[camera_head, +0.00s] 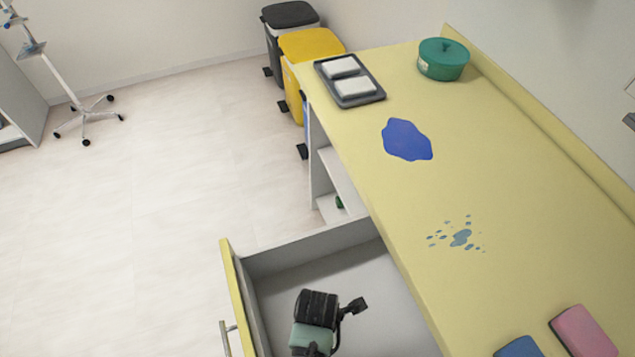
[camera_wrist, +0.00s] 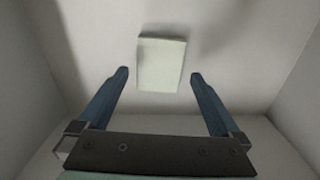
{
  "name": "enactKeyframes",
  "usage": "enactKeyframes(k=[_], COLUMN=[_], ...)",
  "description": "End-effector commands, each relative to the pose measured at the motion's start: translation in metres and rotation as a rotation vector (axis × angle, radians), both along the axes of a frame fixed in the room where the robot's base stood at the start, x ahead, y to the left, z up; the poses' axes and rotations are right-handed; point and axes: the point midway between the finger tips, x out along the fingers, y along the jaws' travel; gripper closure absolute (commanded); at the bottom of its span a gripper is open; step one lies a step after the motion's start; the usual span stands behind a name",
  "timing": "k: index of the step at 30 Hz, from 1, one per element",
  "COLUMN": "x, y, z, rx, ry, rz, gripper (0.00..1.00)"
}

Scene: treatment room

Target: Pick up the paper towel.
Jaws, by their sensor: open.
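A pale, folded paper towel (camera_wrist: 162,62) lies on the floor of the open drawer, in the upper middle of the wrist view. My gripper (camera_wrist: 159,74) is open, with its two blue fingers spread to the left and right of the towel's lower part in the picture. I see gaps between the fingers and the towel, and cannot tell how far above it the fingertips are. In the head view my arm's end is over the drawer (camera_head: 285,272), and the towel does not show there.
Grey drawer walls surround my gripper. The yellow counter (camera_head: 500,160) beside it holds a tray (camera_head: 349,101) with two white pads, a green pot (camera_head: 443,62), a blue spill (camera_head: 407,140), splashes (camera_head: 461,238), and pink (camera_head: 584,330) and blue (camera_head: 518,347) blocks.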

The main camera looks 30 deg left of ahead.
Motion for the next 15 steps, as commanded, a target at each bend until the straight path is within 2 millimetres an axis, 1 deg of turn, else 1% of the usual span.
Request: enactKeyframes(k=[1, 3, 6, 14, 15], x=[0.001, 0.001, 0.001, 0.001, 0.001], y=[0.000, 0.000, 0.000, 0.000, 0.000], z=[-0.008, -0.019, -0.027, -0.028, -0.028], rx=[-0.001, -0.001, 0.001, 0.001, 0.001], ry=[0.002, 0.002, 0.001, -0.002, -0.002], rz=[0.000, 0.001, 0.000, 0.000, 0.000], gripper=[0.00, 0.00, 0.00, 0.00, 0.05])
